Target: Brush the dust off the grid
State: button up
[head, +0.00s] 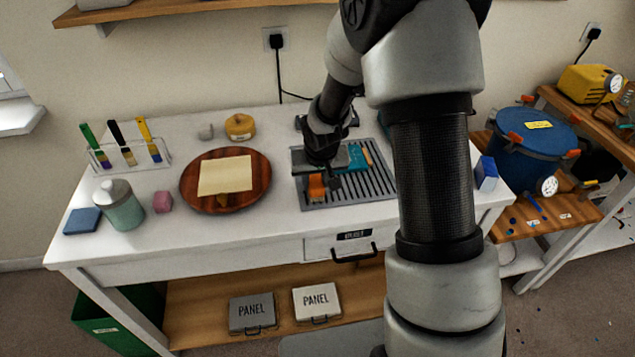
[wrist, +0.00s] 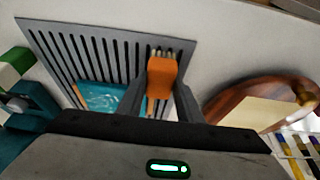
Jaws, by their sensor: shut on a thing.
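The grid (head: 372,192) is a grey slotted rack lying on the white table, and it fills the upper left of the wrist view (wrist: 62,40). My gripper (head: 322,172) is over its left part. In the wrist view my gripper (wrist: 162,95) is shut on an orange brush (wrist: 163,77), whose pale bristles point at the grid. The brush also shows in the head view (head: 316,188). I cannot tell whether the bristles touch the slats. No dust on the grid can be made out. A teal piece (head: 357,156) lies on the grid's back part, partly hidden by my gripper.
A round wooden board (head: 250,201) with a cream sheet (head: 225,175) is left of the grid. A lidded jar (head: 120,207), a pink block (head: 162,202) and a brush rack (head: 150,166) stand farther left. A blue-white box (head: 486,173) is near the right edge.

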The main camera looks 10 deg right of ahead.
jog(key=r, duration=0.1)
jog(key=r+p, duration=0.1)
jog(key=r, duration=0.1)
jog(key=shift+d, duration=0.35)
jog(key=shift+r+p, duration=1.35)
jog(key=shift+r, duration=1)
jog(key=shift+w, duration=0.1)
